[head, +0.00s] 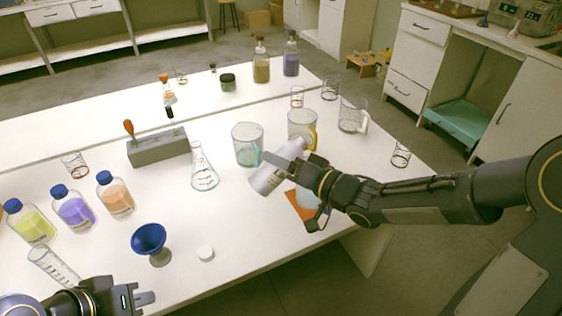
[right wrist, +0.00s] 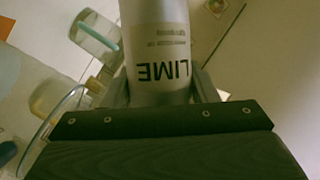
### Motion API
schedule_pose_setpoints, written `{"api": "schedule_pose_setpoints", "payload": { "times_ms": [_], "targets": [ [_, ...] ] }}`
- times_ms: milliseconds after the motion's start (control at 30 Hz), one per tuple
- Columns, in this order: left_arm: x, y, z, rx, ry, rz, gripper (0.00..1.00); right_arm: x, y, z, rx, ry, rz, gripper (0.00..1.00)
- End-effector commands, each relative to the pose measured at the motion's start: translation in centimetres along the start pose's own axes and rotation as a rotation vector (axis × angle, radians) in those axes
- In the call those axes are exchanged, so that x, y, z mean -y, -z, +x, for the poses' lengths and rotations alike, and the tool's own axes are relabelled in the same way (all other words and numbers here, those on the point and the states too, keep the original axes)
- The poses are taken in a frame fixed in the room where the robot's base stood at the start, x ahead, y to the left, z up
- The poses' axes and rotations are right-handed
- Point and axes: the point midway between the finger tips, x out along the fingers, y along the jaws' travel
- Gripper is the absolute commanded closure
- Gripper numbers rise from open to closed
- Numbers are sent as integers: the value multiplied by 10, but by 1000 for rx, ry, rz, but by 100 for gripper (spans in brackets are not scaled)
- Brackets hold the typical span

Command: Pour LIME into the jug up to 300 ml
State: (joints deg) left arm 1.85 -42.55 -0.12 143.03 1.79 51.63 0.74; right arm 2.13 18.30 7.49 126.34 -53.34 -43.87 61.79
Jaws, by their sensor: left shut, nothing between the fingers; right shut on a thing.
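My right gripper (head: 318,182) is shut on the white LIME bottle (head: 268,180) and holds it tilted above the table. Its LIME label shows upside down in the right wrist view (right wrist: 165,72). I cannot make out the bottle's mouth or any stream. A clear jug with a teal handle (head: 246,150) stands just behind the bottle. A yellow-handled jug (head: 301,122) and a pale-handled jug (head: 350,117) stand further right. A clear vessel, partly hidden by my gripper, is at the orange mat (head: 297,207). My left gripper (head: 148,297) is shut and empty near the front edge.
Yellow (head: 33,225), purple (head: 76,211) and orange (head: 117,197) bottles stand at left. A blue funnel (head: 149,237), a white cap (head: 205,253), a flask (head: 203,172) and a grey block (head: 157,148) are on the white table.

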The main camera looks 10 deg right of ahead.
Motion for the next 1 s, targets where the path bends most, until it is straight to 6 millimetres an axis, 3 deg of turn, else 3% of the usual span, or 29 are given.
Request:
{"api": "schedule_pose_setpoints", "payload": {
  "times_ms": [633,1000],
  "targets": [
    [0,0,-1,0,0,0,100,3,1,-8,-16,31,67,79],
    [1,-1,2,0,0,0,100,4,-2,-3,-23,40,89,79]
  ]
}}
